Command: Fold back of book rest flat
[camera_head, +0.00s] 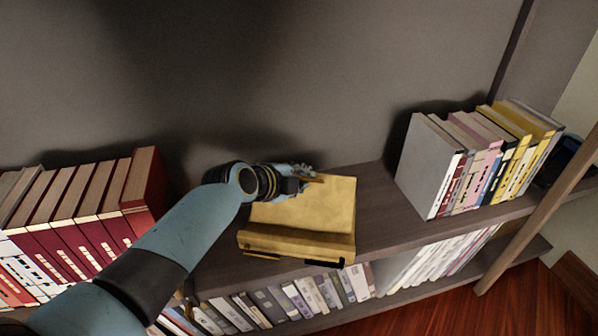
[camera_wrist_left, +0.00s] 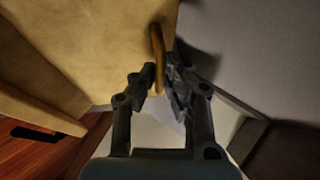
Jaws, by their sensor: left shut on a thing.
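The yellow-tan wooden book rest (camera_head: 318,215) sits on the shelf top in the head view, with a raised ledge along its front. Its broad panel also fills the upper left of the left wrist view (camera_wrist_left: 85,45). My left gripper (camera_head: 312,178) is at the panel's far edge. In the wrist view the left fingers (camera_wrist_left: 162,80) are closed around a thin curved wooden piece (camera_wrist_left: 157,50) of the book rest. The gripper covers part of the far left edge, and the panel's exact tilt is hard to tell. My right gripper is not in view.
Red books (camera_head: 85,215) stand at the left and mixed books (camera_head: 475,160) at the right of the shelf top. A grey wall (camera_head: 290,80) rises behind. Bare shelf (camera_head: 378,205) lies right of the book rest. More books (camera_head: 285,300) fill the lower shelf.

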